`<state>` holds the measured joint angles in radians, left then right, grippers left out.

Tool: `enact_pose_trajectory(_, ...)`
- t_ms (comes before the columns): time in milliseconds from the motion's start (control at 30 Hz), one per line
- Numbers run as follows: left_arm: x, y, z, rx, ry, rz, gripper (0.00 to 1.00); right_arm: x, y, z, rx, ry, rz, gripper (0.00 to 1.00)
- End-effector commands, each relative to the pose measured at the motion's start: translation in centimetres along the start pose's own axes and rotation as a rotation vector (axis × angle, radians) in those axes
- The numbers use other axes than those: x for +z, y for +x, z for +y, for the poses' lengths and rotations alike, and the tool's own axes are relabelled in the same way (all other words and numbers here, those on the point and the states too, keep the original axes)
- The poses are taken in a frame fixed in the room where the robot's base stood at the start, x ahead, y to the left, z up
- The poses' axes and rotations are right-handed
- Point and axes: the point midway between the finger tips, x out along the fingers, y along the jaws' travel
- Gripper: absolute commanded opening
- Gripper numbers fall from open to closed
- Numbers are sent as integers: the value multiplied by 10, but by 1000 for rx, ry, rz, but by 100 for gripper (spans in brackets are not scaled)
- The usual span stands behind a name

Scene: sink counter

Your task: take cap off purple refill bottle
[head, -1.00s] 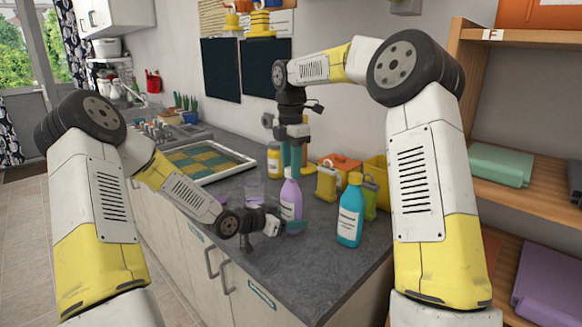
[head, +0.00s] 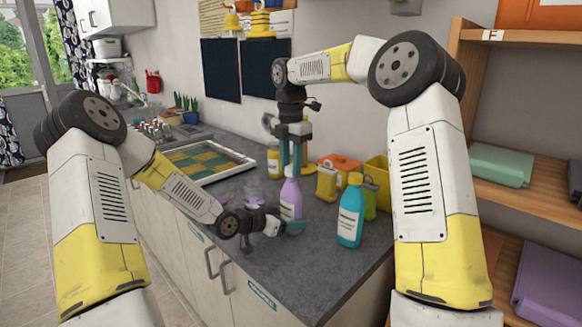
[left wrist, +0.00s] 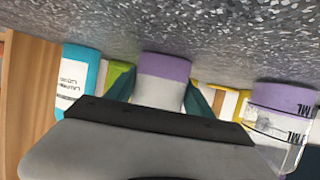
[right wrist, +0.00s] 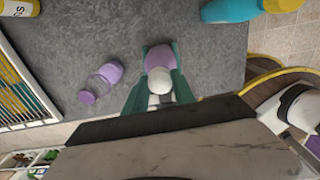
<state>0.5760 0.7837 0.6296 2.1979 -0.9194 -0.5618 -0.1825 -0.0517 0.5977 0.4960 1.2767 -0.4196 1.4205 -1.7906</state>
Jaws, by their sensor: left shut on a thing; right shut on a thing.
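The purple refill bottle (head: 291,203) stands upright on the counter. It shows upside down in the left wrist view (left wrist: 164,67), with its white label below the purple part. My left gripper (head: 293,227) is shut around the bottle's lower body, one teal finger on each side. My right gripper (head: 291,160) comes down from above and is shut on the bottle's white cap (right wrist: 159,80), which sits over the bottle's purple body in the right wrist view. The fingers mostly hide the cap in the head view.
A clear container with purple parts (right wrist: 102,82) stands beside the bottle. Yellow containers (head: 328,181) are behind. A framed tray (head: 196,160) lies left; bare counter (head: 310,265) is in front.

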Motion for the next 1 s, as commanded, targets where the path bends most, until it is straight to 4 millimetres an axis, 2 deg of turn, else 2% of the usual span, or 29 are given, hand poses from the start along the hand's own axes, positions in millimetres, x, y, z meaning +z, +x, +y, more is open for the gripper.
enact_pose_trajectory(433,0,0,0,0,0,0,0,0,-16,0,1,0,0,0)
enact_pose_trajectory(800,0,0,0,-1,0,0,0,0,-18,0,2,0,0,0)
enact_pose_trajectory(1000,0,0,0,-1,0,0,0,0,-41,1,3,0,-1,0)
